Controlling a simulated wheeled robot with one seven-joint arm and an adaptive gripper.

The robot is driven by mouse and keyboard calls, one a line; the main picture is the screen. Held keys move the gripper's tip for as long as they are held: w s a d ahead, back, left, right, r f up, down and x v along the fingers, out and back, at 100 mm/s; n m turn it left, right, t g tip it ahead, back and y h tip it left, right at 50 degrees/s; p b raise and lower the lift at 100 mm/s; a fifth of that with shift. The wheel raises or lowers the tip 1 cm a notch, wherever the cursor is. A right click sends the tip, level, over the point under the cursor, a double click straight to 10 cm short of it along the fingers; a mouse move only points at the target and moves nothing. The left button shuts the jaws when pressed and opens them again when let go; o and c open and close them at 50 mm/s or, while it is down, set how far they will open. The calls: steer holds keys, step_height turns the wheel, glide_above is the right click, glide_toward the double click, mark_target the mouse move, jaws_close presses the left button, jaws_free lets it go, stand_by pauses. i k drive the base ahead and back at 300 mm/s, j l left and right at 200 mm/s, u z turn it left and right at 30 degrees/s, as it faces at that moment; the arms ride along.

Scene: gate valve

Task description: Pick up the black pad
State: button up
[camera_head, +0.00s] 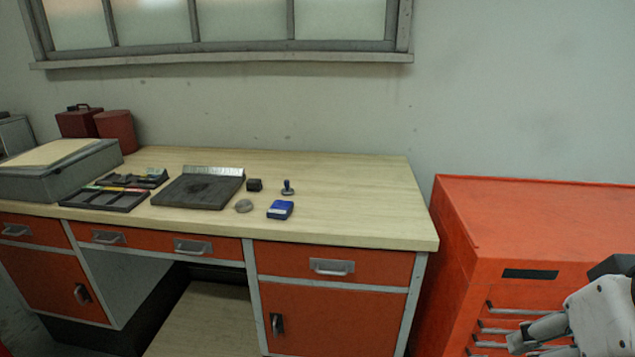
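A dark, flat rectangular pad (200,190) lies on the desktop, with a pale metal strip along its back edge. A small black block (254,185) sits just to its right. I cannot tell for certain which of these two is the black pad. Part of my arm shows at the lower right, in front of the orange cabinet and well away from both. My gripper's fingers cannot be made out, and nothing held is visible.
The wooden desk (340,210) also holds a blue box (280,209), a small stamp (287,188), a round grey disc (244,206), dark trays (105,199) and a grey box (60,183). Its right end is clear. An orange cabinet (540,215) stands to the right.

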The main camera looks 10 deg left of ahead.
mark_target(252, 185)
steer(key=i+j, duration=0.55)
steer(key=j, duration=0.15)
steer(key=i+j, duration=1.05)
steer(key=j, duration=0.3)
